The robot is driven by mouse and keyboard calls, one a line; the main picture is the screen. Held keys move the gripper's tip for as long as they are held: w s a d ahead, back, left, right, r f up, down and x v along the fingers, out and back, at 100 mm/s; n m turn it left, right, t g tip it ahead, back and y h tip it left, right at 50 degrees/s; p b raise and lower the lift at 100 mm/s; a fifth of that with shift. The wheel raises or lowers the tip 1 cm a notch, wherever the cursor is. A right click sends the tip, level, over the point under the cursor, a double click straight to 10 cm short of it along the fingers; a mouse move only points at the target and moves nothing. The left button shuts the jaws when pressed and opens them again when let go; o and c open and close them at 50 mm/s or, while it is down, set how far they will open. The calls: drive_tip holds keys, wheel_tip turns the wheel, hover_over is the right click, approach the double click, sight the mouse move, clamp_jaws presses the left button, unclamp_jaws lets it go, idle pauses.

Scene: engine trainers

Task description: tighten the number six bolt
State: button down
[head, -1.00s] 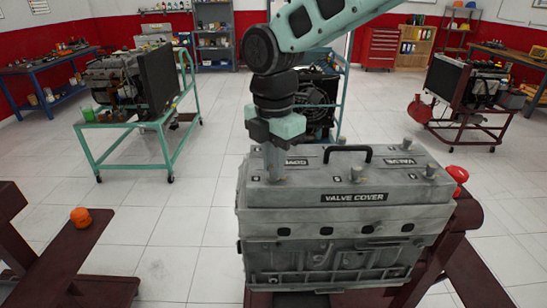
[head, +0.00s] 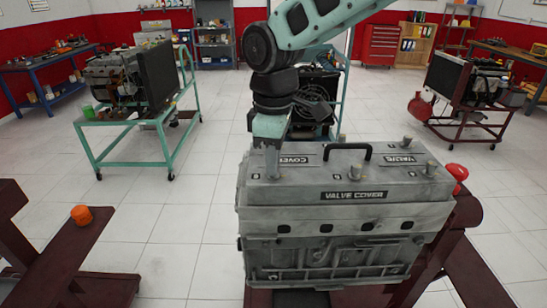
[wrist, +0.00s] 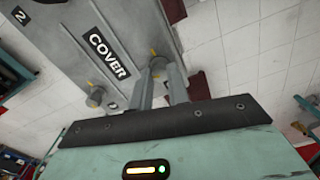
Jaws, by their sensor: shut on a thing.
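The grey valve cover (head: 300,184) sits on the engine block. My gripper (head: 272,174) points down at its front left corner bolt. In the wrist view my gripper (wrist: 160,82) is shut on that bolt (wrist: 157,63), which has a yellow mark on its head. The held bolt's number is not readable, and in the head view the fingers hide it. Another bolt (wrist: 96,98) shows near the COVER label. Other bolts are at the front middle (head: 355,172), front right (head: 431,168), back middle (head: 341,140) and back right (head: 406,142).
A black handle (head: 347,146) rises from the middle of the cover. The engine rests on a dark red stand (head: 455,225). An orange object (head: 81,215) sits on another red stand at left. A green cart (head: 125,128) stands behind; open floor lies between.

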drive_tip(key=m, duration=0.3)
drive_tip(key=shift+m, duration=0.4)
drive_tip(key=m, duration=0.8)
drive_tip(key=shift+m, duration=1.8)
drive_tip(key=c, duration=1.3)
unclamp_jaws()
drive_tip(key=shift+c, duration=0.2)
